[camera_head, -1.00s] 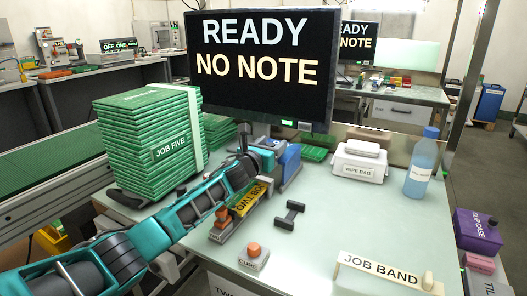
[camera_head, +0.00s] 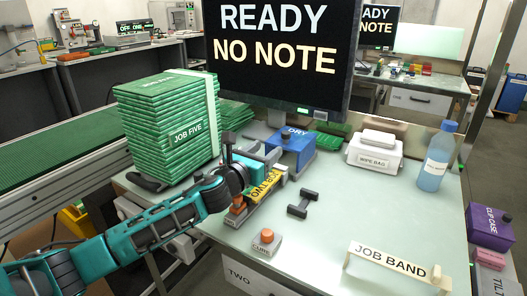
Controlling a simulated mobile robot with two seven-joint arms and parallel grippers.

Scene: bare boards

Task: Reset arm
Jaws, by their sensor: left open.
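My left arm, teal and dark grey, comes in from the lower left. Its wrist is bent over the pale green bench, just right of the green JOB FIVE stack (camera_head: 170,125). My left gripper (camera_head: 230,148) is open, and no object shows between its fingers. Its hand partly covers the yellow JOB TWO piece (camera_head: 265,187) and its holder. The blue DRY unit (camera_head: 293,150) stands just behind and to the right. My right gripper is not in view.
A READY / NO NOTE monitor (camera_head: 280,50) stands at the back. On the bench are a dark bar-shaped piece (camera_head: 302,204), a CURE button box (camera_head: 266,242), a JOB BAND strip (camera_head: 390,262), a WIPE BAG box (camera_head: 374,155) and a blue bottle (camera_head: 436,160). The bench's middle right is clear.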

